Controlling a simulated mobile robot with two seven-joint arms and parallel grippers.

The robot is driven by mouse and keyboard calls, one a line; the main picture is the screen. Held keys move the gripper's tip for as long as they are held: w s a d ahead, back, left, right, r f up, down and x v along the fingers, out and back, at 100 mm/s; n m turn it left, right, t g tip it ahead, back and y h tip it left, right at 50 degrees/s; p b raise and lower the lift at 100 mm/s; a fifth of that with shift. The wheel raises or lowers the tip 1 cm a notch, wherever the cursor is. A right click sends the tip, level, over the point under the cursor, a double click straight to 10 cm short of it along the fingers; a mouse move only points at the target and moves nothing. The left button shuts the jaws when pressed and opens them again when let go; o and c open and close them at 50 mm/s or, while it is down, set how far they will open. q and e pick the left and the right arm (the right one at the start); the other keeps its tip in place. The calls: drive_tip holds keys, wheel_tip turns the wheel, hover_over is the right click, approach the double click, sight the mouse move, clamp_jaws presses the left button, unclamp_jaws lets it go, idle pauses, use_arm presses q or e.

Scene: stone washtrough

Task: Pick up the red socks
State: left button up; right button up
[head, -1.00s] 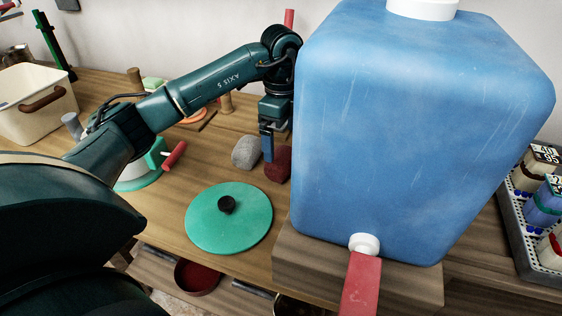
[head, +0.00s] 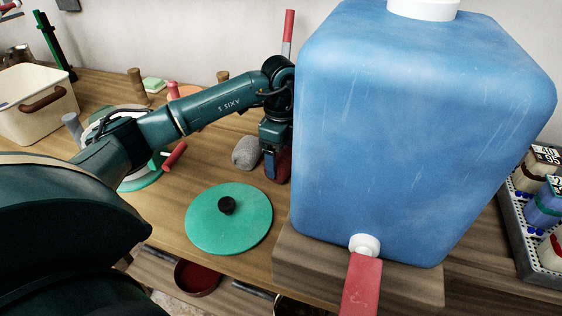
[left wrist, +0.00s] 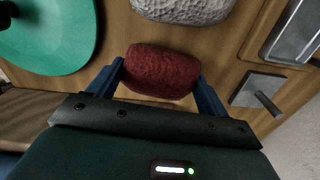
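The red socks (head: 285,164) are a dark red rolled bundle on the wooden table, left of the blue tank. My left gripper (head: 276,168) points down over them, with one blue finger in front of the bundle. In the left wrist view the red socks (left wrist: 161,72) lie between the two spread fingers of my left gripper (left wrist: 159,76), one at each end of the bundle. The gripper is open, and I cannot tell whether the fingers touch the socks. My right gripper is not in view.
A grey bundle (head: 246,153) lies just left of the red one. The large blue tank (head: 420,130) stands close on the right, with a red tap (head: 361,285). A green lid (head: 230,228) lies in front. A cream bin (head: 35,108) stands at the far left.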

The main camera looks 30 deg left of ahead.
use_arm(q)
drive_tip(key=c, duration=0.6)
drive_tip(key=shift+o, duration=0.2)
